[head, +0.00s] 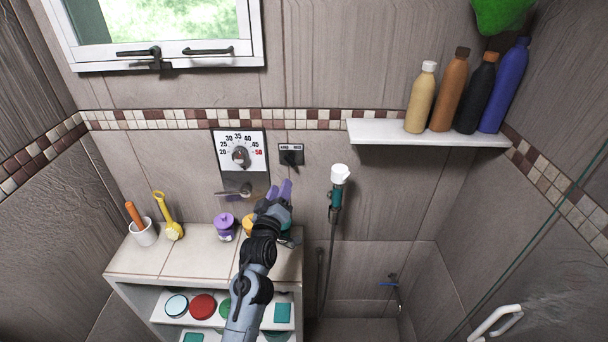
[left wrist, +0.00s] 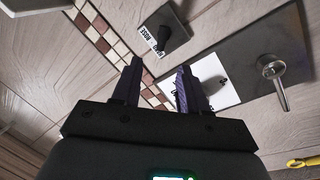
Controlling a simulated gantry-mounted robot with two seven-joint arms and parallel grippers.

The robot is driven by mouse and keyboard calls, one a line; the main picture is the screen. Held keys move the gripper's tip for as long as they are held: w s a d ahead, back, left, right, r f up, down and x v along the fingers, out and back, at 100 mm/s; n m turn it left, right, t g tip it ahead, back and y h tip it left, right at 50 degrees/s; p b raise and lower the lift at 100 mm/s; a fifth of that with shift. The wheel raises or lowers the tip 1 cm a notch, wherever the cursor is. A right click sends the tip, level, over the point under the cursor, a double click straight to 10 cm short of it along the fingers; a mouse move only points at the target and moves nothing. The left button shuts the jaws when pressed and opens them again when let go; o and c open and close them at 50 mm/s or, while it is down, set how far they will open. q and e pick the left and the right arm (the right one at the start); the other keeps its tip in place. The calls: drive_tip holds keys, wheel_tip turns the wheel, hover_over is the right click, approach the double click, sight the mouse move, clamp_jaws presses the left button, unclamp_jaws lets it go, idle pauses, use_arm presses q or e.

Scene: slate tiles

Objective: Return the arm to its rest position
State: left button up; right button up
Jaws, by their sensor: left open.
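My left arm reaches up from the bottom of the head view, over the right end of the tiled counter. My left gripper (head: 281,188) has purple fingers and is raised in front of the wall, below the small switch plate (head: 291,156). In the left wrist view the two fingers of my left gripper (left wrist: 158,68) stand apart with nothing between them. Behind them are the wall, the switch plate (left wrist: 182,28) and the dial plate (left wrist: 215,85). My right gripper is in neither view.
The tiled counter (head: 185,258) carries a white cup (head: 145,236), a yellow brush (head: 170,218) and a purple jar (head: 225,227). An orange-yellow item is partly hidden by my arm. A hand shower (head: 336,192) hangs to the right. A white shelf (head: 425,137) holds several bottles.

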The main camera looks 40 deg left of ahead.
use_arm(q)
drive_tip(key=shift+f, duration=0.1)
drive_tip(key=s+f+m+g+h, duration=0.15)
drive_tip(key=s+f, duration=0.25)
drive_tip(key=f, duration=0.5)
drive_tip(key=s+d+f+m+g+h, duration=0.35)
drive_tip(key=s+d+f+m, duration=0.2)
drive_tip(key=s+d, duration=0.5)
drive_tip(key=s+d+f+m+g+h, duration=0.4)
drive_tip(key=s+d+f, duration=0.3)
drive_tip(key=s, duration=0.6)
drive_tip(key=s+d+m+g+y, duration=0.15)
drive_tip(key=s+m+g, duration=0.3)
drive_tip(key=s, duration=0.45)
wheel_tip(320, 180, up, 23)
drive_tip(key=p, duration=2.2)
drive_tip(key=shift+w+d+n+g, duration=0.35)
drive_tip(key=shift+w+d, duration=0.05)
drive_tip(key=shift+d, duration=0.05)
drive_tip(key=shift+f+h, duration=0.15)
drive_tip(key=shift+h, duration=0.1)
